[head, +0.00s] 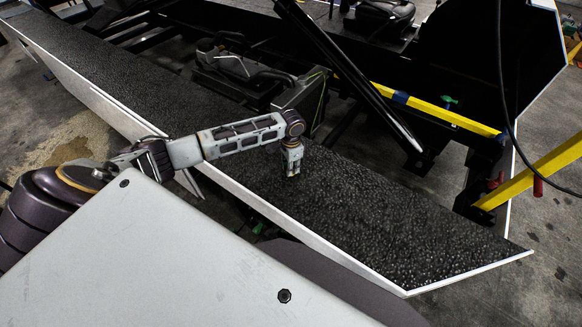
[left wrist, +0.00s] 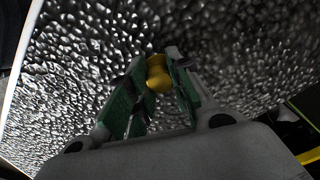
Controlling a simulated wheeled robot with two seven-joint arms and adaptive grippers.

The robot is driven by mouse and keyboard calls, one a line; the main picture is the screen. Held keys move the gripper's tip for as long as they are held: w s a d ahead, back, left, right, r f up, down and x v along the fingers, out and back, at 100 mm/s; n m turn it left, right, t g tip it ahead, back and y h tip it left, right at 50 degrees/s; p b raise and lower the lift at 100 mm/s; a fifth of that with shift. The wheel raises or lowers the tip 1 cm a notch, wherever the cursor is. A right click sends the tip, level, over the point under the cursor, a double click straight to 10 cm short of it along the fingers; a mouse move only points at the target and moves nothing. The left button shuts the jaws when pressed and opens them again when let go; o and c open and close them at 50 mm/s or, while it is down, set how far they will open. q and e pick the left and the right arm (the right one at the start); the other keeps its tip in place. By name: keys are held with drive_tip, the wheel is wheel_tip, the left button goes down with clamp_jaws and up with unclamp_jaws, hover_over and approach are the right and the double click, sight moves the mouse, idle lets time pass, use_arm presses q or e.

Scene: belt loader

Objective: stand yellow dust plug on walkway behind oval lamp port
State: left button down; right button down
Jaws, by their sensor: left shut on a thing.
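My left gripper (head: 293,174) is low over the black, rough-textured walkway (head: 390,220) of the belt loader. In the left wrist view the gripper (left wrist: 155,85) has its green-padded fingers shut on the yellow dust plug (left wrist: 158,76). The walkway (left wrist: 230,60) fills the background behind the plug. I cannot tell whether the plug touches the walkway. In the head view the plug is too small or hidden to make out. The oval lamp port cannot be made out in either view. My right gripper is not in view.
A white edge (head: 330,252) runs along the walkway's near side. A black diagonal strut (head: 350,75) and a yellow bar (head: 430,108) lie beyond it. Dark machinery (head: 240,70) stands behind the gripper. The walkway to the right of the gripper is bare.

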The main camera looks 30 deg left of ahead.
use_arm(q)
drive_tip(key=shift+f, duration=0.35)
drive_tip(key=shift+f, duration=0.1)
drive_tip(key=c, duration=1.3)
unclamp_jaws()
drive_tip(key=shift+r+b, duration=0.55)
drive_tip(key=shift+r, duration=5.6)
